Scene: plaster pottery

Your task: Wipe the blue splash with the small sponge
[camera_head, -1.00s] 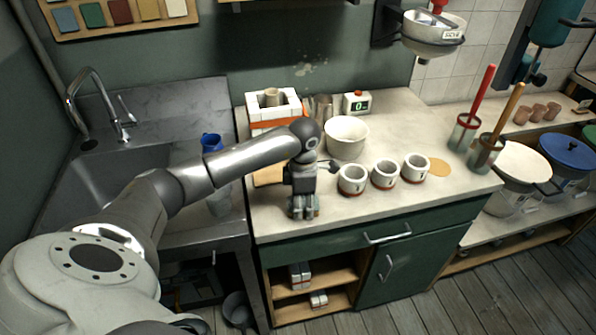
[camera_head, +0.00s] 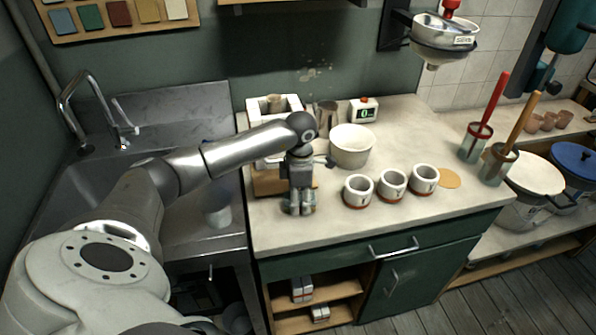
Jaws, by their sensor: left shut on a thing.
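My left gripper (camera_head: 298,207) points down at the left part of the pale countertop (camera_head: 420,225), left of the white cups. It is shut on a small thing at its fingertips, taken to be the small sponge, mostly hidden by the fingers. I cannot tell whether it touches the counter. No blue splash shows; the gripper and arm may cover it. A tan round patch (camera_head: 449,178) lies right of the cups. My right gripper is not in view.
Several white cups, one here (camera_head: 358,190), stand in a row right of the gripper. A white bowl (camera_head: 351,146) stands behind them. The sink (camera_head: 85,195) is at left. Jars with a red-handled (camera_head: 497,98) and an orange-handled tool stand at right. The front counter strip is clear.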

